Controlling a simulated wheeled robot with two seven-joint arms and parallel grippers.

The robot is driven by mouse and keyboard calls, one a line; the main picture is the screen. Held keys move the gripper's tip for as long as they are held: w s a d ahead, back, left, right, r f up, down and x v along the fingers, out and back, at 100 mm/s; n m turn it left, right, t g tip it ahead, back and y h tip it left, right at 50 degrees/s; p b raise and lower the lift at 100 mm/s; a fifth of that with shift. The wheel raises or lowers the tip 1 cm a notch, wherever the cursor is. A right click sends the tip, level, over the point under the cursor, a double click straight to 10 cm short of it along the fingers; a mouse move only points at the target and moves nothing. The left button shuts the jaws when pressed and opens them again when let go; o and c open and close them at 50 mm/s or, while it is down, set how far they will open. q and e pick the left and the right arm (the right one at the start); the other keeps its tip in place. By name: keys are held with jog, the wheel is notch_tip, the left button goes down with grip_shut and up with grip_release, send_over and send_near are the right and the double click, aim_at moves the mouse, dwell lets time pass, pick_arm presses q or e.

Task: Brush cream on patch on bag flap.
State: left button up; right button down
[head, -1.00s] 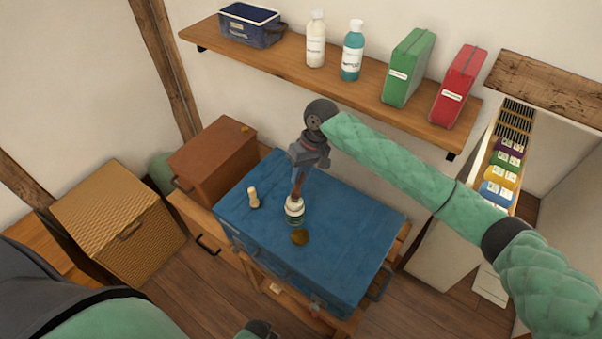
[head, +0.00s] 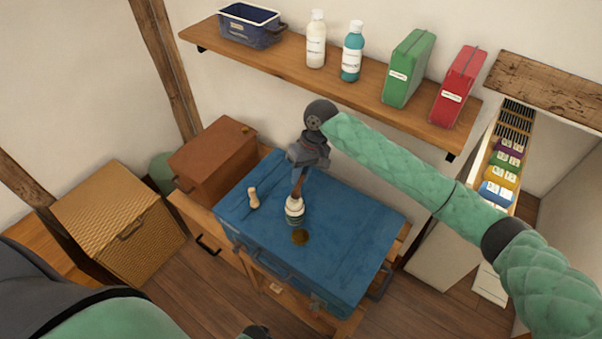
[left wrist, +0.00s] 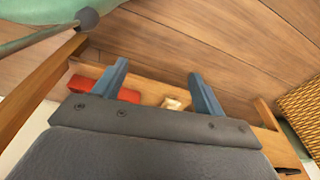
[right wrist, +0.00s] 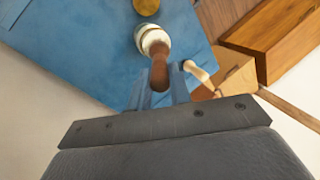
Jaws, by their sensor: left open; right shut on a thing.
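The blue bag (head: 345,215) lies flat on a wooden stand. My right gripper (head: 297,180) is above it, shut on a brown handle (right wrist: 159,72) that points down. The handle's lower end meets a round white piece with a dark band (head: 294,212); I cannot tell whether this is a brush head or a cream jar. A brownish-gold round spot or disc (head: 300,237) lies just in front of it on the bag; it also shows in the right wrist view (right wrist: 146,6). My left gripper (left wrist: 160,82) is open and empty, low in front of the stand.
A small pale peg-shaped thing (head: 253,198) is on the bag's left part. A brown case (head: 213,152) stands behind left, a wicker box (head: 120,222) at left. A wall shelf (head: 370,88) with bottles and cases hangs above. The bag's right half is clear.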

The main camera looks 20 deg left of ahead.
jog(key=shift+r+p, duration=1)
jog(key=shift+r, duration=0.2)
jog(key=shift+r+p, duration=1.05)
jog(key=shift+r, duration=0.05)
jog(key=shift+r+p, duration=1)
jog(key=shift+r, duration=0.05)
pick_arm(q)
jog(key=s+a+f, duration=0.2)
jog(key=s, duration=0.4)
jog(key=s+a+f, duration=0.2)
jog(key=s+f, duration=0.1)
jog(key=s, duration=0.3)
jog(key=shift+f, duration=0.15)
pick_arm(e)
jog(key=shift+r, duration=0.1)
pick_arm(q)
jog(key=shift+s, duration=0.15)
